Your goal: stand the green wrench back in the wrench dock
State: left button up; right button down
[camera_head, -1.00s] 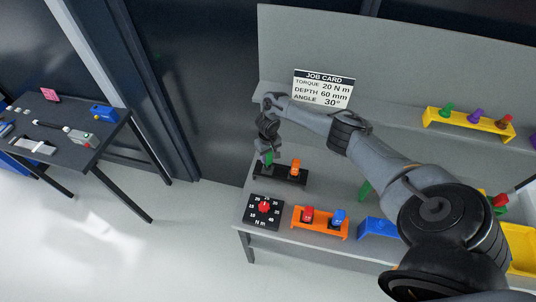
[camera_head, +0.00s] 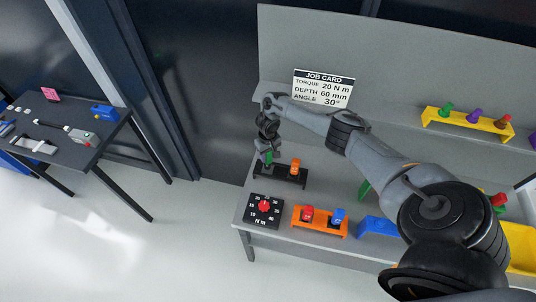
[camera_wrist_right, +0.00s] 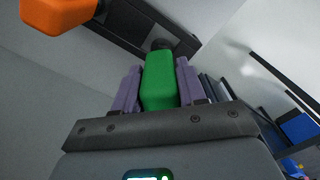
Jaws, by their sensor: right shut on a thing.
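My right gripper (camera_head: 267,157) is shut on the green wrench (camera_head: 269,158) at the left end of the black wrench dock (camera_head: 286,180). In the right wrist view the green handle (camera_wrist_right: 159,82) sits between the two purple finger pads, with a dark round part beyond it. The orange wrench (camera_head: 295,166) stands in the right part of the dock; its handle (camera_wrist_right: 58,12) also shows in the right wrist view. I cannot tell whether the green wrench's lower end is in its slot. My left gripper is out of view.
The dial board (camera_head: 263,211), the orange rack (camera_head: 320,223) and the blue block (camera_head: 378,228) are along the bench front. A yellow rack (camera_head: 467,123) stands at the back right. My right arm hides part of the bench. A separate dark table (camera_head: 62,140) is at left.

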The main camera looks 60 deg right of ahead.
aim_at(268, 162)
dwell(0.4)
jog(key=shift+p, duration=0.3)
dwell(0.5)
jog(key=shift+f+b, duration=0.3)
jog(key=shift+f, duration=0.1)
jog(key=shift+f+b, duration=0.4)
jog(key=shift+f, duration=0.2)
jog(key=shift+f+b, duration=0.75)
jog(key=shift+f, duration=0.35)
jog(key=shift+f+b, duration=0.6)
jog(key=shift+f, duration=0.25)
jog(key=shift+f, duration=0.1)
